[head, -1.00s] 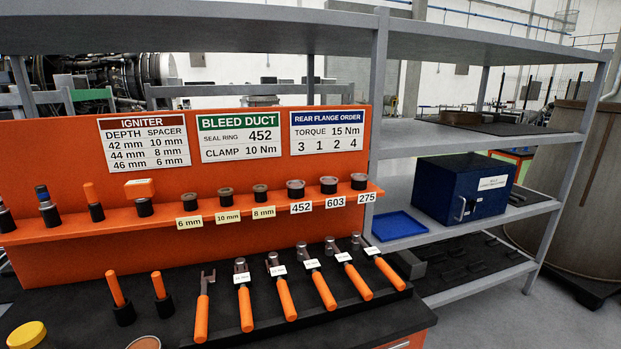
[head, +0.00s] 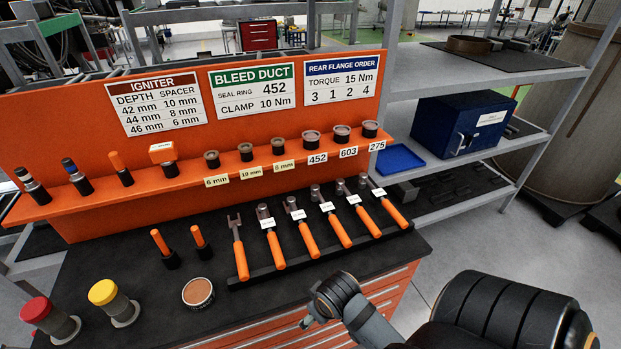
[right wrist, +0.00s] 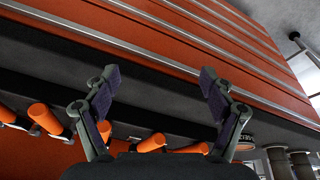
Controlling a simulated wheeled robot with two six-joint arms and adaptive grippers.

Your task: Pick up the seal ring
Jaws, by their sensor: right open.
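Three seal rings sit on dark holders at the right of the orange ledge in the head view. The one above the 452 label is the 452 seal ring (head: 311,138); beside it are the 603 ring (head: 341,133) and the 275 ring (head: 370,129). The green-headed bleed duct sign (head: 252,88) reads seal ring 452. My right gripper (right wrist: 160,76) is open and empty in the right wrist view, with orange tool handles and drawer fronts beyond it. In the head view my right arm is at the lower right, apart from the rings. My left gripper is out of view.
A rack of orange-handled tools (head: 306,240) lies on the black bench top before the ledge. Red (head: 36,310) and yellow (head: 103,292) capped items stand at front left. A blue tray (head: 400,158) and blue box (head: 463,123) are on the grey shelving at right.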

